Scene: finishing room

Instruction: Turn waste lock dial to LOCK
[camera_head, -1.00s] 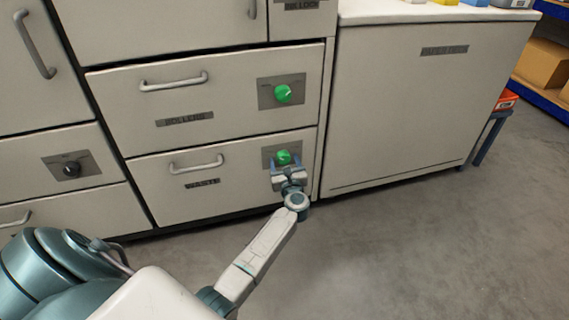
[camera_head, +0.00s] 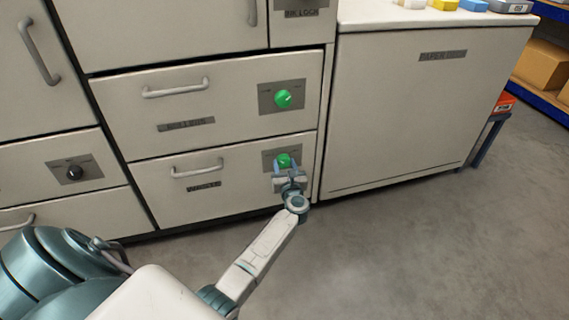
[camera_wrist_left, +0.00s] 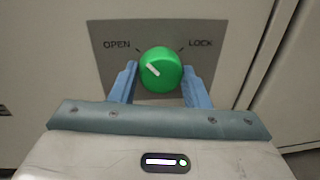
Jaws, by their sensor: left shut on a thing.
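The waste lock dial (camera_head: 283,160) is a round green knob on a grey plate at the upper right of the WASTE drawer (camera_head: 240,192). In the left wrist view the dial (camera_wrist_left: 161,70) sits between the words OPEN and LOCK. Its white mark points up and left, toward OPEN. My left gripper (camera_head: 286,166) is at the dial, with its blue fingers on either side. It is shut on the dial; the fingers (camera_wrist_left: 160,86) also show at its left and right in the wrist view. My right gripper is not in view.
Above is the ROLLERS drawer (camera_head: 215,105) with its own green dial (camera_head: 283,99). A black dial (camera_head: 74,172) is on a drawer at the left. The WASTE drawer's handle (camera_head: 197,170) is left of my gripper. A white cabinet (camera_head: 420,120) stands at the right. The floor in front is clear.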

